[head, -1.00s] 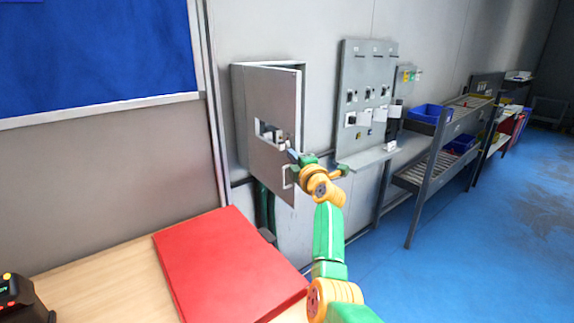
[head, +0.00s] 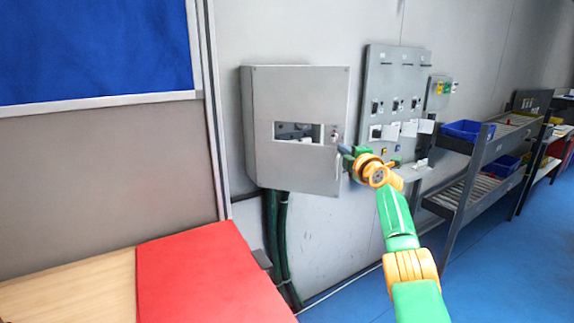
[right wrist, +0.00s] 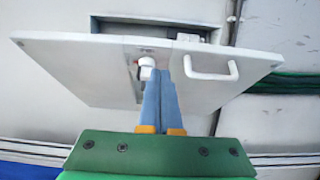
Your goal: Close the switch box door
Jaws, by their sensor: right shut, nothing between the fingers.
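The grey switch box (head: 248,130) is on the wall, left of centre in the head view. Its door (head: 300,95) covers most of the front and has a cut-out window, a small knob and a handle (head: 338,165) near its right edge. In the right wrist view the door (right wrist: 90,62) shows with its white handle (right wrist: 212,72); a dark recess beyond its edge suggests it is ajar. My right gripper (head: 345,151) is shut and empty, its fingertips (right wrist: 166,62) beside the knob and handle; contact is unclear. My left gripper is out of view.
A grey switch panel (head: 385,85) is on the wall to the right. Shelves with blue bins (head: 462,130) stand further right. A red board (head: 205,275) lies on the wooden table (head: 70,290) in front. Green cables (head: 280,240) hang below the box.

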